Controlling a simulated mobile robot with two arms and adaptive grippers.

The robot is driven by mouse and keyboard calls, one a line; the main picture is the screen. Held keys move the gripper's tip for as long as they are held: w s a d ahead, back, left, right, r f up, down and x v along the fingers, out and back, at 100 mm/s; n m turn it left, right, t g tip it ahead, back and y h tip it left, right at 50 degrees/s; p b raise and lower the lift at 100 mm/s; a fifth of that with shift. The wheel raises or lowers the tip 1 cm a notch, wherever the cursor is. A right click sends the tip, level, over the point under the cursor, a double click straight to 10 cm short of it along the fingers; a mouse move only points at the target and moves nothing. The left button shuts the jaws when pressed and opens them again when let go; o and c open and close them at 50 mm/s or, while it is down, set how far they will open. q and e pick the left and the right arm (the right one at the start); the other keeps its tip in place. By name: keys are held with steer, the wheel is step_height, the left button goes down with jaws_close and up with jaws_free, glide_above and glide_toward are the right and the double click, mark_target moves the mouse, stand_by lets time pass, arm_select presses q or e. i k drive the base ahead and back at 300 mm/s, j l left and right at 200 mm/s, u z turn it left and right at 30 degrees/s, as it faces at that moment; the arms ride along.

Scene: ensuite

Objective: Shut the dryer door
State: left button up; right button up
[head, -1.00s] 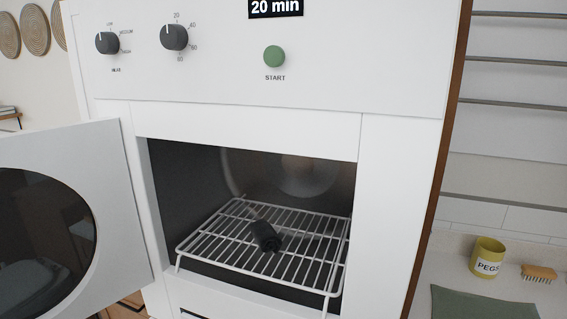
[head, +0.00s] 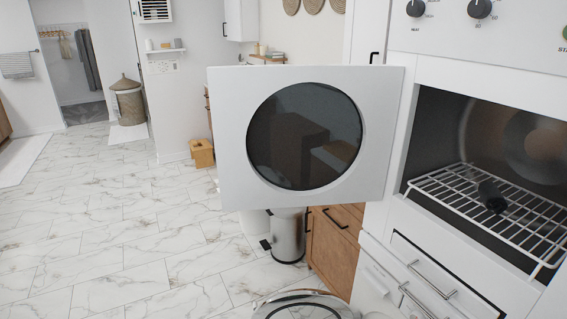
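The dryer door (head: 233,135) is white with a large round dark window. It stands wide open, swung out to the left of the dryer opening and hinged on the opening's left side. The dryer (head: 440,68) is a white cabinet on the right, its dark inside in view. A white wire rack (head: 450,184) sits inside, with a small dark rolled item (head: 491,196) on it. Neither of my grippers shows in the head view.
A pedal bin (head: 287,240) and a wooden drawer unit (head: 335,245) stand below and behind the door. A round-topped object (head: 300,308) is at the bottom edge. A wooden stool (head: 202,153) is further back. The marble-tiled floor (head: 130,235) on the left is clear.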

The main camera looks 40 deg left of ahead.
mark_target(285, 136)
steer(key=k+z, duration=0.2)
steer(key=z, duration=0.2)
steer(key=k+l+z, duration=0.1)
steer(key=z, duration=0.35)
steer(key=k+l+z, duration=0.15)
steer(key=z, duration=0.25)
steer(key=j+z, duration=0.1)
steer(key=j, duration=0.4)
steer(key=k+j, duration=0.15)
steer(key=j, duration=0.3)
steer(key=k+j+z, duration=0.15)
steer(key=j, duration=0.35)
steer(key=j+z, duration=0.1)
steer(key=j, duration=0.4)
steer(key=k+j, duration=0.15)
steer(key=j, duration=0.3)
steer(key=k+j, duration=0.1)
steer(key=j, duration=0.4)
steer(key=k+j, duration=0.1)
steer(key=j, duration=0.4)
steer(key=k+j, duration=0.1)
steer(key=j, duration=0.9)
steer(key=k+j, duration=0.15)
steer(key=j, duration=0.35)
steer(key=z, duration=0.05)
